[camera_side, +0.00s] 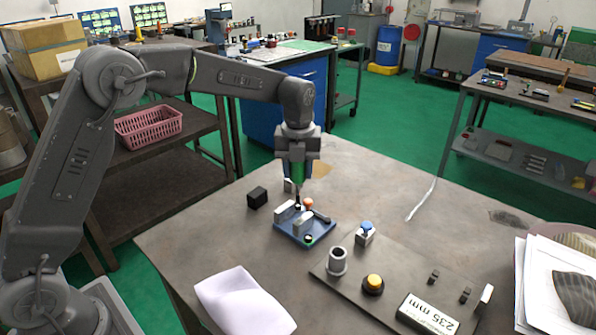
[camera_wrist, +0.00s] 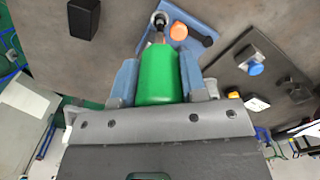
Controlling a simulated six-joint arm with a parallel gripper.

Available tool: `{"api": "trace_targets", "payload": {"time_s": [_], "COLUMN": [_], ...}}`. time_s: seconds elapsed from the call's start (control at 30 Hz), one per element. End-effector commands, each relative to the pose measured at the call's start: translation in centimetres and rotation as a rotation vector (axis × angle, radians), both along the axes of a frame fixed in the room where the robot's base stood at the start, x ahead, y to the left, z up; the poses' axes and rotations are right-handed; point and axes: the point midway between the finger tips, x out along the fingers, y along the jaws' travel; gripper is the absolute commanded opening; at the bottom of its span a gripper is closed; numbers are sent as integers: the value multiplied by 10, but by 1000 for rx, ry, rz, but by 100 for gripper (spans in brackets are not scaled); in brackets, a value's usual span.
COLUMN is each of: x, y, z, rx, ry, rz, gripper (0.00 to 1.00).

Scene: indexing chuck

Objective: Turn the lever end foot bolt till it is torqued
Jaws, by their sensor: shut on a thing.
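My gripper (camera_side: 298,158) is shut on the green handle of a driver (camera_side: 298,174), which points down. The handle also fills the middle of the wrist view (camera_wrist: 160,75), between my two blue-grey fingers. The driver's dark shaft reaches down to the far end of the blue fixture base (camera_side: 290,238). Its tip is at or just over a round foot bolt (camera_wrist: 160,19) there; I cannot tell whether it is seated. Beside it are an orange knob (camera_side: 308,203) and a black lever (camera_side: 321,217).
Pale blocks (camera_side: 284,211) stand on the base. A black block (camera_side: 257,197) lies to its left. To the right are a blue-topped button block (camera_side: 365,233), a grey cylinder (camera_side: 337,262), a yellow button (camera_side: 374,283) and a 235 mm sign (camera_side: 428,314). Paper (camera_side: 243,300) lies in front.

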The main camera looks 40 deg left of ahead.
Motion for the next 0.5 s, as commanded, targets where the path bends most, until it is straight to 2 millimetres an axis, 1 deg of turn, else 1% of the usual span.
{"api": "trace_targets", "payload": {"time_s": [0.17,0.23,0.4,0.5], "x": [0,0,0,0], "y": [0,0,0,0], "z": [0,0,0,0], "rx": [0,0,0,0], "ry": [-1,-1,-1,-1], "rz": [2,30,210,283], "gripper": [0,0,0,0]}}
